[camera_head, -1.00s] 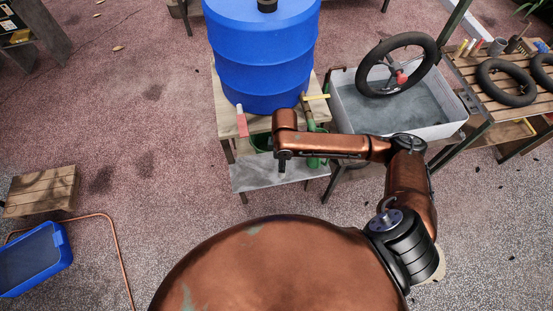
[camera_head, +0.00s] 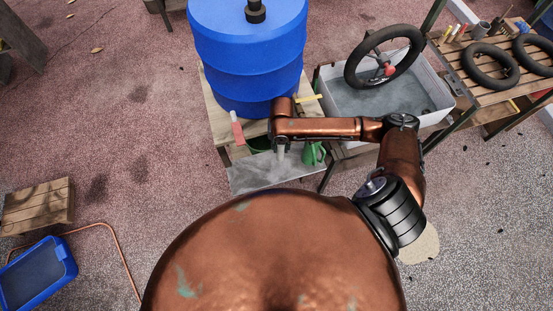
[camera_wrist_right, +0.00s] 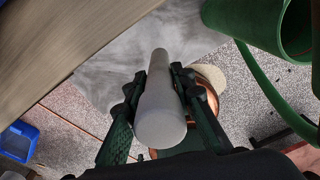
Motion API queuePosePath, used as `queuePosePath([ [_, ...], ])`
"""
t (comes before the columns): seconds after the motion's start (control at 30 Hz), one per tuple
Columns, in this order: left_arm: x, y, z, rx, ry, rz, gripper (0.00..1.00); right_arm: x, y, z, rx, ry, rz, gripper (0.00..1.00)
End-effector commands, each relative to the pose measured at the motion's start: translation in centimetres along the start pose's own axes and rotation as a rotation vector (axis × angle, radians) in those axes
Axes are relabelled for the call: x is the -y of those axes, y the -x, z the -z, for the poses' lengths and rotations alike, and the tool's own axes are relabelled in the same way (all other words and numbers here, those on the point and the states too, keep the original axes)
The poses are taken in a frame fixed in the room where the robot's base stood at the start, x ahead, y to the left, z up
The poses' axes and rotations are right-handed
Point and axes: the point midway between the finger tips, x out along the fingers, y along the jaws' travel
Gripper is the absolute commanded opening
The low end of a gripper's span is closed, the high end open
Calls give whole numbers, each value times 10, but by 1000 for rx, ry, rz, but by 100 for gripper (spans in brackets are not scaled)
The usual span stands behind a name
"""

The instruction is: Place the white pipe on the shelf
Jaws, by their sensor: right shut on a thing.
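The white pipe (camera_wrist_right: 160,105) is a pale, plain cylinder, seen end-on and lengthwise in the right wrist view. My right gripper (camera_wrist_right: 160,85) is shut on it, with one dark green finger on each side. In the head view the pipe shows as a short pale end (camera_head: 281,151) below my right wrist. The grey lower shelf (camera_head: 250,178) is under the wooden stand, and the pipe is in front of it in this view. The shelf (camera_wrist_right: 105,65) also shows behind the pipe in the right wrist view; I cannot tell whether they touch. My left gripper is not in view.
A blue barrel (camera_head: 248,60) stands on the wooden stand top (camera_head: 215,108). A green watering can (camera_head: 313,154) is close to the right of my wrist; green curved parts (camera_wrist_right: 262,85) show in the right wrist view. A white water tub (camera_head: 435,118) is at right.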

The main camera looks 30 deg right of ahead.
Motion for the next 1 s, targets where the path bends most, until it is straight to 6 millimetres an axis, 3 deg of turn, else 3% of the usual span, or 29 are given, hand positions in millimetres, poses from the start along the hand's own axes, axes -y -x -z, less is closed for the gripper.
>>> queuePosePath([
  [0.13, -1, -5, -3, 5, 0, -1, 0, 0, -31, 2, -4, -2, 2, 0],
  [0.6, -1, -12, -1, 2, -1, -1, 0, -1, -81, 1, -1, -1, 1, 0],
  [1.0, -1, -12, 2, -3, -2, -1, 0, -1, -86, 1, 0, 0, 0, 0],
])
